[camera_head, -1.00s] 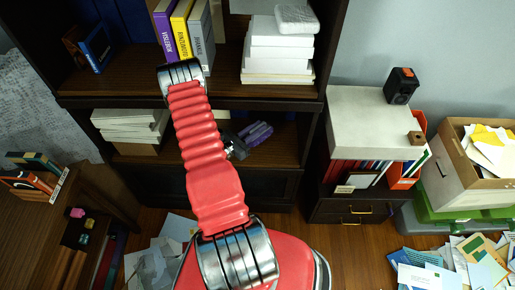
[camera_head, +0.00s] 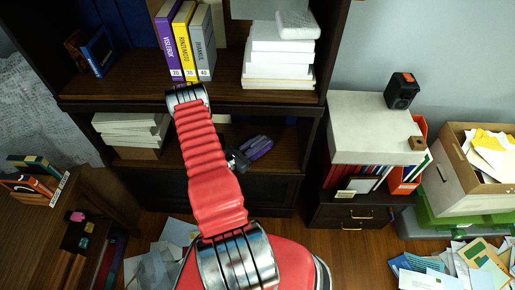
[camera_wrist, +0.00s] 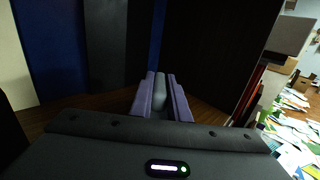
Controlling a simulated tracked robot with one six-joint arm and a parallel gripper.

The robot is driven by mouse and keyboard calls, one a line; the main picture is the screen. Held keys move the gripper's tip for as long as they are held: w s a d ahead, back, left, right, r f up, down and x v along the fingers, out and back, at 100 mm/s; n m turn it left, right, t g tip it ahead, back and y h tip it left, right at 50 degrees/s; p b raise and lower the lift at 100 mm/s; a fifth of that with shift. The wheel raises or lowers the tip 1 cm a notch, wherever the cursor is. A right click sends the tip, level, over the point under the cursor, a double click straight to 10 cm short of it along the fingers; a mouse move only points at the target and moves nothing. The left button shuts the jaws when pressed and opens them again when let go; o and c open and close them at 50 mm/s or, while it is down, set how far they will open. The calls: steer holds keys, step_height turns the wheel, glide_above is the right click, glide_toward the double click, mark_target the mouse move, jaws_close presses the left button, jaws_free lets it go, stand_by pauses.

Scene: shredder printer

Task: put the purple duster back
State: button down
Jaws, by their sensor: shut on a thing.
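The purple duster (camera_head: 257,147) shows in the head view just beyond the dark end of my arm, in front of the middle shelf opening. In the wrist view the purple duster (camera_wrist: 143,97) points away from me, with a grey part along its middle. My gripper (camera_head: 236,158) is shut on it. The red arm partly covers the gripper in the head view, and the fingertips are hard to make out. I cannot tell whether the duster touches the shelf.
Purple, yellow and grey binders (camera_head: 186,42) stand on the upper shelf (camera_head: 225,94), left of white boxes (camera_head: 280,52). White paper stacks (camera_head: 130,128) lie on the lower shelf, left of my arm. A pale cabinet top (camera_head: 370,130) stands right. Papers (camera_head: 435,270) litter the floor.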

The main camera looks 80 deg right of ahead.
steer(key=shift+f, duration=1.75)
steer(key=c, duration=1.7)
jaws_free()
steer(key=shift+f, duration=0.1)
steer(key=v, duration=1.1)
steer(key=shift+a, duration=0.1)
steer(key=shift+w+a, duration=0.25)
steer(key=shift+a, duration=0.1)
